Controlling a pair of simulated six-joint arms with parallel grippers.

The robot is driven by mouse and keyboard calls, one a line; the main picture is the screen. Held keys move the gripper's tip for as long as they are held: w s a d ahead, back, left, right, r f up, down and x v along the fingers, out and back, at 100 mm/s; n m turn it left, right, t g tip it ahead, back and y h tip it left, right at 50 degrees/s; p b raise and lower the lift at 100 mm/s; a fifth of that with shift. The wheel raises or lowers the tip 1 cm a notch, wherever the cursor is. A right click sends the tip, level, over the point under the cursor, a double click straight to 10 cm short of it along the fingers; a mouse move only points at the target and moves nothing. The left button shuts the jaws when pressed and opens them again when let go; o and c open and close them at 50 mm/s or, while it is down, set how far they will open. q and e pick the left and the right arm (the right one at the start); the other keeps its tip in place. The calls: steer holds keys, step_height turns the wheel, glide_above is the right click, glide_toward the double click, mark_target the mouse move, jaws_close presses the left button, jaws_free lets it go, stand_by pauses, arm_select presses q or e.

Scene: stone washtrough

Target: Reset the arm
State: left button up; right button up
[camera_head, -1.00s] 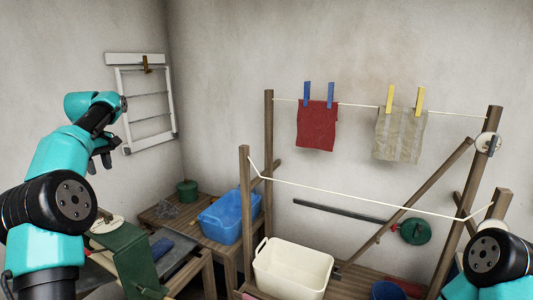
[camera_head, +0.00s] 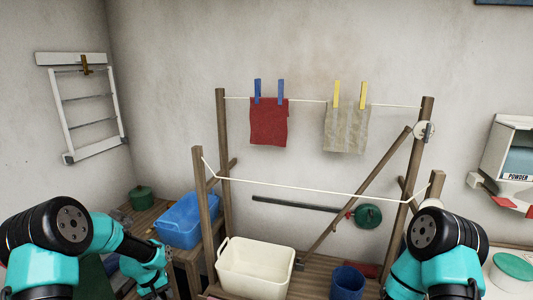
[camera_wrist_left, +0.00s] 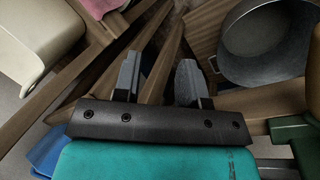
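My left arm comes in at the lower left of the head view, bent over, with its forearm pointing down and right. Its left gripper (camera_wrist_left: 158,75) shows in the wrist view with two dark fingers apart and nothing between them. Wooden beams and a shadowed gap lie beyond the fingers. In the head view the fingertips are not clear at the bottom edge. My right arm shows at the lower right of the head view; its gripper is out of frame.
A wooden frame (camera_head: 222,150) with lines holds a red cloth (camera_head: 268,122) and a beige cloth (camera_head: 346,128). A cream tub (camera_head: 256,268) and blue basin (camera_head: 181,222) stand nearby. The wrist view shows a grey metal vessel (camera_wrist_left: 265,70). A powder box (camera_head: 510,150) hangs right.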

arm_select(q)
steer(key=s+d+f+m, duration=0.1)
steer(key=s+d+f, duration=0.2)
steer(key=s, duration=0.5)
steer(key=s+d+f+m, duration=0.1)
steer(key=s+d+f, duration=0.3)
steer(key=s, duration=0.5)
steer(key=s+d+f+m, duration=0.1)
steer(key=s+d+f, duration=0.3)
steer(key=s, duration=0.5)
steer(key=d, duration=0.2)
steer(key=shift+d+h, duration=0.4)
steer(key=shift+a, duration=0.1)
